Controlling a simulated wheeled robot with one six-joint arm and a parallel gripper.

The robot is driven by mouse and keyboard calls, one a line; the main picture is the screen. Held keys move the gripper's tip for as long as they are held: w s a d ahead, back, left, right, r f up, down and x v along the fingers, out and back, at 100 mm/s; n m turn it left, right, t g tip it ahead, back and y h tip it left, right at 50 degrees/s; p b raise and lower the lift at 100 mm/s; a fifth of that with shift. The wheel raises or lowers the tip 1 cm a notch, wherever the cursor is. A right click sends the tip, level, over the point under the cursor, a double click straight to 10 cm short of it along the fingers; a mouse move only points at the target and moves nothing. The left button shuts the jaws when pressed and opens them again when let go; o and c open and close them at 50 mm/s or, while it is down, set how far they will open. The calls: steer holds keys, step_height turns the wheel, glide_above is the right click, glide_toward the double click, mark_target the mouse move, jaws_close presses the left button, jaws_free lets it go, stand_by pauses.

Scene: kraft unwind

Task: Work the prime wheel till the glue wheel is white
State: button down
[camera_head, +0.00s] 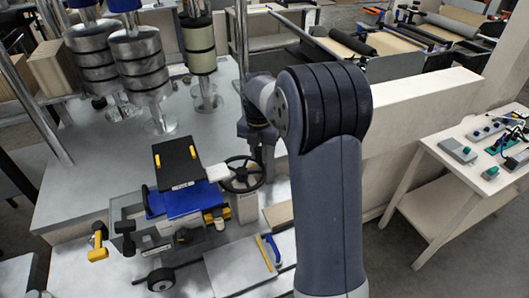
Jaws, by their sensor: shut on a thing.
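A dark spoked handwheel (242,174), which I take to be the prime wheel, sits on a pale stand at the right of the blue and black machine (185,200). My arm comes down behind it, and my gripper (263,162) is at its far right rim, small and partly hidden. The gripper appears shut on the rim. A small dark wheel with a pale hub (161,280) is low at the machine's front. I cannot tell whether it is the glue wheel, and no wheel face shows clearly white.
Metal rollers (141,65) on stands rise behind the machine. A yellow-handled tool (268,252) lies on a pale panel in front. A white side table (470,165) with small devices is at the right. My arm hides the middle right.

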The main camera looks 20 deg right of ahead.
mark_target(248, 156)
steer(key=w+n, duration=0.1)
steer(key=n, duration=0.1)
steer(key=w+a+n+p, duration=0.1)
steer(key=n, duration=0.1)
steer(key=shift+a+r, duration=0.1)
steer(key=shift+a, duration=0.1)
steer(key=shift+w+a+n+p, duration=0.4)
steer(key=shift+a+n+p, duration=0.15)
steer(key=shift+n, duration=0.65)
steer(key=c, duration=1.3)
jaws_free()
steer(key=shift+a, duration=0.15)
step_height(248, 156, up, 11)
steer(key=shift+f+b, duration=0.15)
steer(key=shift+b, duration=0.5)
